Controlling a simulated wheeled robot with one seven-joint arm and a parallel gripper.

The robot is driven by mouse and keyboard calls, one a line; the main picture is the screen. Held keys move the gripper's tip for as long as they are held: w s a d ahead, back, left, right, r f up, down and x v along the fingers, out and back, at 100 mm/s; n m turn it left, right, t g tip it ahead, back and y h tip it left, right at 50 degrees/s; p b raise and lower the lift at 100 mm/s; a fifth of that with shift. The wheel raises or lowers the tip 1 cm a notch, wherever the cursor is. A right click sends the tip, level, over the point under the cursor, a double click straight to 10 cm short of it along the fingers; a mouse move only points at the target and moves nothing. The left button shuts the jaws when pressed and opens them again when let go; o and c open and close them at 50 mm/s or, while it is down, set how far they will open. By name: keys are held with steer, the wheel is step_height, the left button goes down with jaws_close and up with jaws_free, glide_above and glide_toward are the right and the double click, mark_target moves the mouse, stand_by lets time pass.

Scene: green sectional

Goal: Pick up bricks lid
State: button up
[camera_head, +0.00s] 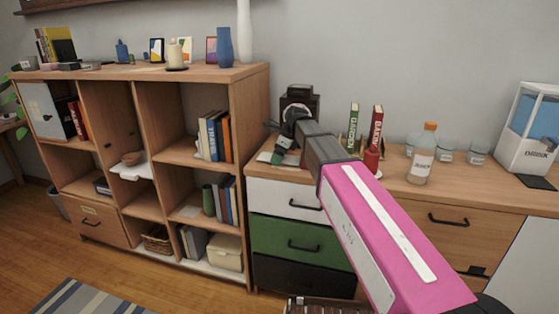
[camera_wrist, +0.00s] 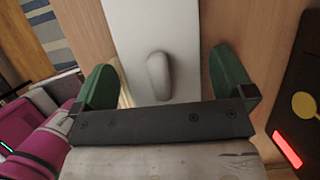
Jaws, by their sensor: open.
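A white flat lid-like piece with a rounded grey knob (camera_wrist: 158,74) lies on the wooden top in the wrist view; I take it to be the bricks lid (camera_wrist: 150,25). My gripper (camera_wrist: 163,70) is open, with one green finger on each side of the knob and a visible gap on both sides. I cannot tell how far above the lid the fingertips are. In the head view my gripper (camera_head: 282,150) is over the left end of the dresser top. A pale edge beneath it may be the lid; my arm and gripper hide most of that spot.
A black box-like device (camera_head: 300,98) stands behind my gripper. Upright books (camera_head: 376,125), an orange-capped bottle (camera_head: 423,155), glass jars (camera_head: 477,152) and a clear dispenser (camera_head: 530,118) stand to the right. A tall wooden shelf (camera_head: 250,150) rises close on the left.

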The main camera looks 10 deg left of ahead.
steer(key=c, duration=0.8)
steer(key=shift+o, duration=0.2)
